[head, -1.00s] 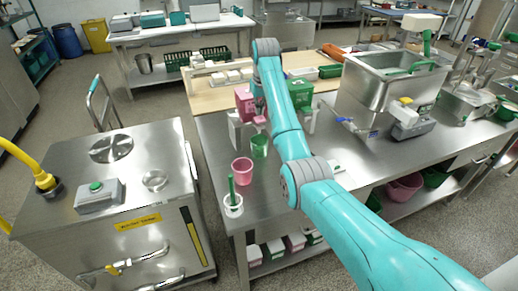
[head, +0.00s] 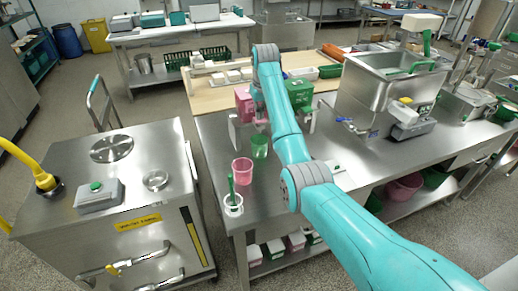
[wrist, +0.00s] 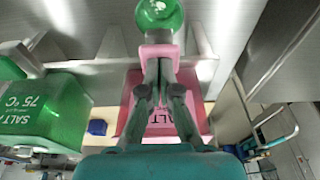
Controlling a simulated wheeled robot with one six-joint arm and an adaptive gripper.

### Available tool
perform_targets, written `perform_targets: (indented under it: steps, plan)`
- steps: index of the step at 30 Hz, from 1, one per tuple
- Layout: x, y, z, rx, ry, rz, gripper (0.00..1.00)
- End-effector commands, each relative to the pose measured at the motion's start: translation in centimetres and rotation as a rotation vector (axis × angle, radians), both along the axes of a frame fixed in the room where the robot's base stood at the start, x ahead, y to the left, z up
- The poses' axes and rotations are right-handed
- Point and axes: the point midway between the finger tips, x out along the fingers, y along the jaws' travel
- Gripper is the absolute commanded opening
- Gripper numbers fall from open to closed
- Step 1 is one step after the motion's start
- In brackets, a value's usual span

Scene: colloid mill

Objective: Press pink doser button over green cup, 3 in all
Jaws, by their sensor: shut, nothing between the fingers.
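The pink doser (head: 243,98) stands on the steel table, partly behind my arm; it also shows in the wrist view (wrist: 195,85). Its pink button (wrist: 158,50) juts out in front of my gripper (wrist: 160,66). My gripper is shut and empty, with its fingertips at the button; they look to be touching or very close, and I cannot tell how far it is pressed. The green cup (head: 259,146) stands on the table below the doser's front; it shows at the top of the wrist view (wrist: 160,12) with something pale inside.
A green doser (head: 299,90) stands right of the pink one. A pink cup (head: 242,168) and a white cup (head: 233,204) with a green stick stand nearer the table's left edge. A steel basin (head: 385,85) is at the right.

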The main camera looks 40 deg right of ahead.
Motion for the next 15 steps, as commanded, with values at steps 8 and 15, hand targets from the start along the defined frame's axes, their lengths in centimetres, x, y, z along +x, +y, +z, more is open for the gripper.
perform_targets:
  steps: [8,15]
  plan:
    - [0.0,0.0,-0.8,0.0,0.0,0.0,0.0]
    - [0.0,0.0,-1.6,0.0,0.0,0.0,0.0]
